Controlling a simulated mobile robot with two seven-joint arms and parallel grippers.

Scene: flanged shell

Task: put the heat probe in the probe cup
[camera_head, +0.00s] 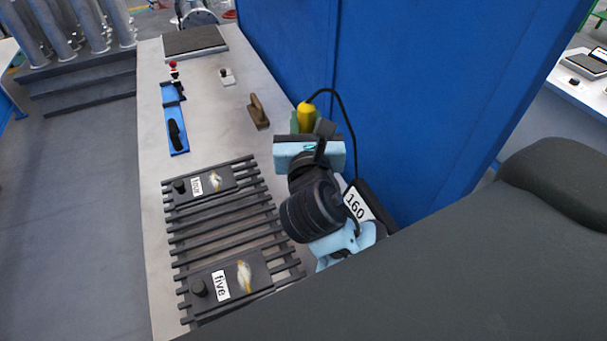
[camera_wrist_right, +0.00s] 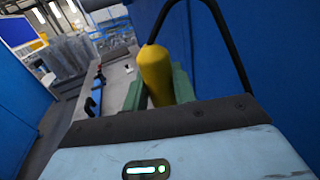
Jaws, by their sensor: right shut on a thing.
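The heat probe (camera_head: 306,115), a yellow handle with a black cable, is in my right gripper (camera_head: 312,126). The green fingers are shut on the handle. The right wrist view shows the yellow handle (camera_wrist_right: 156,72) standing up between the green fingers of the gripper (camera_wrist_right: 158,92), with its cable looping to the right. The probe's lower end is hidden by the gripper. I cannot make out the probe cup in either view; my right arm covers part of the bench. My left gripper is not in view.
A slatted rack (camera_head: 222,229) holds dark blocks labelled four (camera_head: 221,181) and five (camera_head: 257,274). A "160" display (camera_head: 359,205) is beside my right wrist. A blue wall (camera_head: 420,80) closes the right side.

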